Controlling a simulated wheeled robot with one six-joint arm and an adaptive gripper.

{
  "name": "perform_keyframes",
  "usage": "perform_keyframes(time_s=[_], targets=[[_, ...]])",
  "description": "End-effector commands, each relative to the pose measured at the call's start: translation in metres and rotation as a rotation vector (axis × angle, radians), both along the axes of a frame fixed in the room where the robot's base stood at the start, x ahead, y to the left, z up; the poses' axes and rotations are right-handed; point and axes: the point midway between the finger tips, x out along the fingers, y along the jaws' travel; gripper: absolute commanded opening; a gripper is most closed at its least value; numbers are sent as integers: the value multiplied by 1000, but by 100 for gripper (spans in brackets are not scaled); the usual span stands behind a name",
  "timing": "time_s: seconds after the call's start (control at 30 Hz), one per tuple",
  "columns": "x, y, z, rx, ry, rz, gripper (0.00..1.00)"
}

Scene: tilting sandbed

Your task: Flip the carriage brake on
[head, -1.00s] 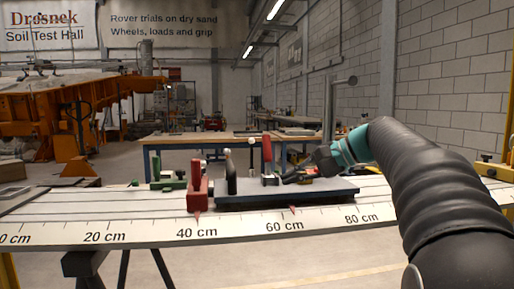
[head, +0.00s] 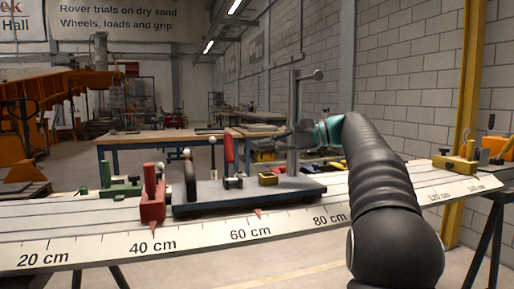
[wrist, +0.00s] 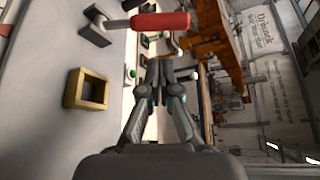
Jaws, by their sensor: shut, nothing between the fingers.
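The dark grey carriage (head: 205,201) sits on the scaled rail. A lever with a red handle (head: 229,148) stands nearly upright on it; I take this for the brake lever. In the wrist view the red handle (wrist: 160,21) lies across the top, beyond my fingertips. My gripper (head: 305,135) is to the right of the lever and higher than the carriage deck, beside a grey post, which partly hides it. In the wrist view my gripper (wrist: 160,75) has its fingers together and empty, apart from the handle.
A yellow hollow block (head: 268,179) sits on the carriage; it also shows in the wrist view (wrist: 88,90). A black upright handle (head: 190,180) and a red stop (head: 152,198) are at the left end. The tall grey post (head: 294,120) stands right of the lever.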

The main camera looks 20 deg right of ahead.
Motion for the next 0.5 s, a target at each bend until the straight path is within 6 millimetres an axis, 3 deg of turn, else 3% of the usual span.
perform_keyframes(time_s=[0.3,0.5], targets=[[24,48,-13,-2,1,3,0],[35,67,-17,-2,0,2,0]])
